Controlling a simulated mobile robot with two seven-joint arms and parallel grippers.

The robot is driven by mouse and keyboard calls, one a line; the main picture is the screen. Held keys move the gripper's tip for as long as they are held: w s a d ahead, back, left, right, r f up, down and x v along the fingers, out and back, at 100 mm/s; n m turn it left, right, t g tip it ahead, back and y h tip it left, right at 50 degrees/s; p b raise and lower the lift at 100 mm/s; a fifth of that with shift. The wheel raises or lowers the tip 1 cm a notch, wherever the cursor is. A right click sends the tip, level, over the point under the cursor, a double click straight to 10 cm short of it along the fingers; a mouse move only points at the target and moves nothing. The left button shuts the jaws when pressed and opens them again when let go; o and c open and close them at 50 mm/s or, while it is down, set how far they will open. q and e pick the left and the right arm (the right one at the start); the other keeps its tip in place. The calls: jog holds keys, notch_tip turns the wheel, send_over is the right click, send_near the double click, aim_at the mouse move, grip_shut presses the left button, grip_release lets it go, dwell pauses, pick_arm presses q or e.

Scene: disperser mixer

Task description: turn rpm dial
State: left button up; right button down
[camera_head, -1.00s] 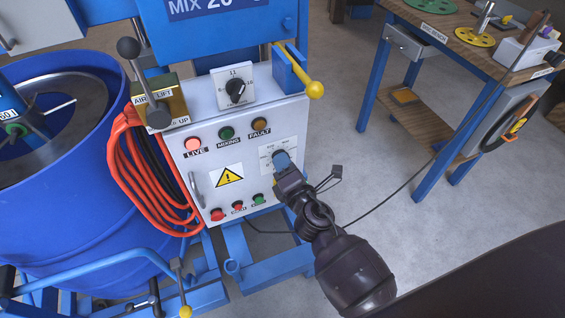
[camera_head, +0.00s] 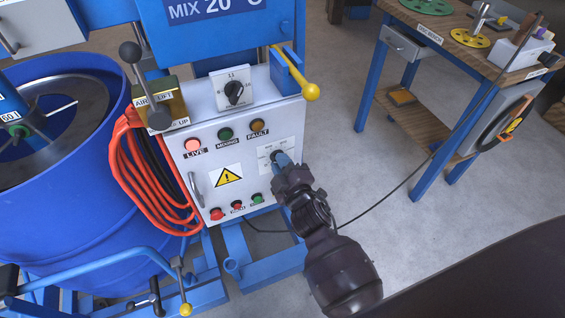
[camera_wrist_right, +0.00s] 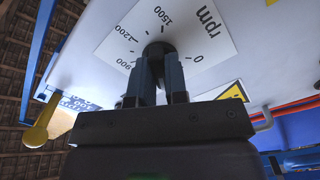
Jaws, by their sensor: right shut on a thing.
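The rpm dial is a dark round knob (camera_wrist_right: 158,50) on a white scale plate (camera_wrist_right: 120,40) marked rpm, 0, 900, 1200 and 1500 in the right wrist view. In the head view the plate (camera_head: 264,158) is on the right of the grey control panel (camera_head: 199,174), and the knob is mostly hidden behind my gripper. My right gripper (camera_head: 280,160) is at the plate. In the wrist view its two fingers (camera_wrist_right: 158,75) are shut on the knob from both sides. The knob's pointer is hidden. My left gripper is not in view.
Above the panel sit another black dial (camera_head: 235,92) and a yellow-tipped lever (camera_head: 310,91). Indicator lamps (camera_head: 225,134) and push buttons (camera_head: 237,205) are left of my gripper. Orange cable (camera_head: 133,178) hangs at the panel's left. A workbench (camera_head: 455,45) stands right, with open floor between.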

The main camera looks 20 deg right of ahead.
jog(key=m+p, duration=0.2)
jog(key=m, duration=0.4)
dwell(0.6)
jog(key=c, duration=1.2)
grip_release()
jog(key=shift+c, duration=0.2)
jog(key=shift+o, duration=0.5)
jog(key=s+p, duration=0.1)
jog(key=s, duration=0.9)
jog(key=shift+s+d, duration=0.15)
jog(key=shift+s, duration=0.25)
